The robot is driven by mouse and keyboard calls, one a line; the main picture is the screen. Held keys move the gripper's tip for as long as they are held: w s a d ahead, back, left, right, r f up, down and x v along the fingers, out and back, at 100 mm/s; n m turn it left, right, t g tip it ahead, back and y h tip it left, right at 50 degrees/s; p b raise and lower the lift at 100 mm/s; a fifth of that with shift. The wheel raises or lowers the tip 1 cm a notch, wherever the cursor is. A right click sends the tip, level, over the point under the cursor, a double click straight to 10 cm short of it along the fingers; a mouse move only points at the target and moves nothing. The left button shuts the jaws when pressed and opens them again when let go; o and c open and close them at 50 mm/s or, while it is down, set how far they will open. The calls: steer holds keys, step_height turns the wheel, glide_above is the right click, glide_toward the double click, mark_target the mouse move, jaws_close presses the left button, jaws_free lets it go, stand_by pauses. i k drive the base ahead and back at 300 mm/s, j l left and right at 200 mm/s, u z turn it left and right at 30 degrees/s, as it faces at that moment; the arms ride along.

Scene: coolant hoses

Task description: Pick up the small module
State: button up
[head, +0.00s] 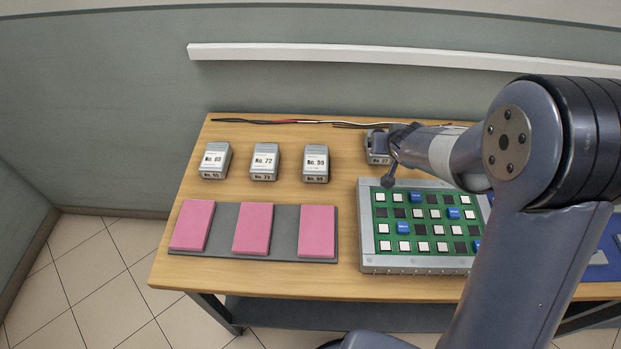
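Several small grey modules with white number labels stand on the wooden table: one at the left (215,160), one marked No. 72 (264,162), one to its right (316,163), and a fourth (378,158) further right. My gripper (384,148) is at the fourth module and partly covers it. I cannot tell whether its fingers touch that module, or whether they are open or shut. The other three modules stand clear of my gripper. Nothing in this view shows which one the task means.
A grey mat (222,227) with three pink pads lies front left. A grey-framed green board (367,245) with white, black and blue squares lies right of it, partly behind my arm. Thin cables (290,122) run along the table's back edge.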

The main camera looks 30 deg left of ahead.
mark_target(316, 162)
steer(key=k+l, duration=0.6)
steer(key=k, duration=0.25)
